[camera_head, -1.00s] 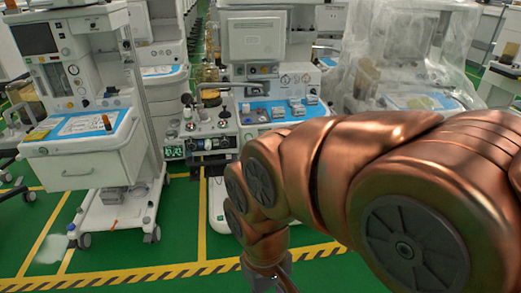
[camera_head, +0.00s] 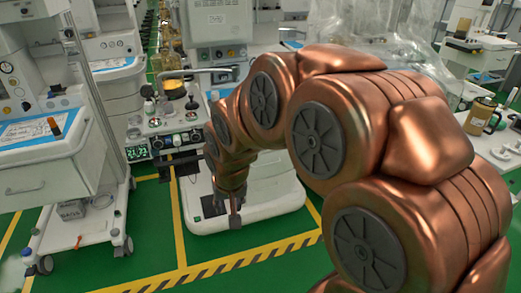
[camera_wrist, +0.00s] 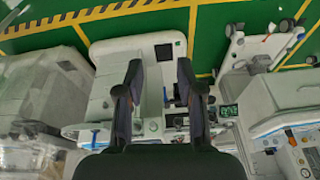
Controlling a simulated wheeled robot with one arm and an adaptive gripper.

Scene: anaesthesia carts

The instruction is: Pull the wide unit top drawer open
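A white unit with a drawer front (camera_head: 45,180) and a bar handle stands at the left in the head view. Another white machine stands in the middle; its base (camera_head: 270,195) shows beside my arm, and its front is largely hidden behind the arm. I cannot tell for sure which one is the wide unit. My gripper (camera_head: 235,212) points down in front of the middle machine. In the wrist view my gripper (camera_wrist: 159,65) has its two dark fingers apart with nothing held. The middle machine's base (camera_wrist: 108,92) lies beyond the fingers there.
A control panel (camera_head: 165,122) with knobs and a green display projects from the middle machine. A white table with a yellow-brown canister (camera_head: 480,116) stands at the right. Green floor with yellow-black striped tape (camera_head: 210,270) is clear in front.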

